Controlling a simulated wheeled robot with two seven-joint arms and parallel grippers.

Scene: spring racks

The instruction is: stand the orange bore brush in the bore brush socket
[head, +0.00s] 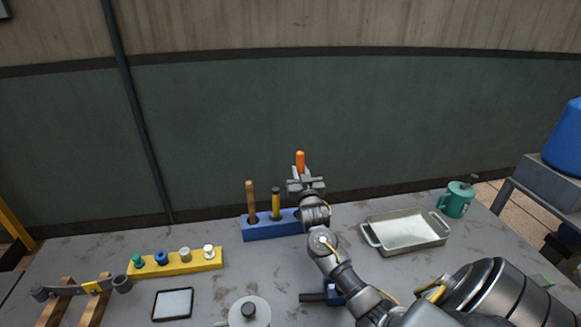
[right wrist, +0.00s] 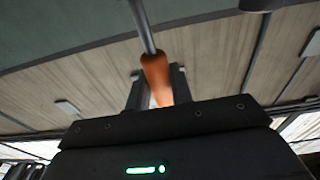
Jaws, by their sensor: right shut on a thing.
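The orange bore brush (head: 300,161) shows its orange handle above my right gripper (head: 301,181). In the right wrist view, the brush's orange handle (right wrist: 156,78) is between the fingers, with a grey rod running from it toward the top edge. My right gripper is shut on the brush, above and behind the right part of the blue rack (head: 272,232). The rack holds a brown-handled tool (head: 251,200) and a yellow-and-black-handled tool (head: 276,202), both upright. Its right end, behind my arm, is hidden, so I cannot make out the bore brush socket. My left gripper is out of view.
A yellow rack (head: 190,266) with several coloured knobs stands to the left. A metal tray (head: 408,240) and a green mug (head: 456,200) are to the right. A framed dark-edged pad (head: 173,303) and a round grey piece (head: 249,312) lie in front.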

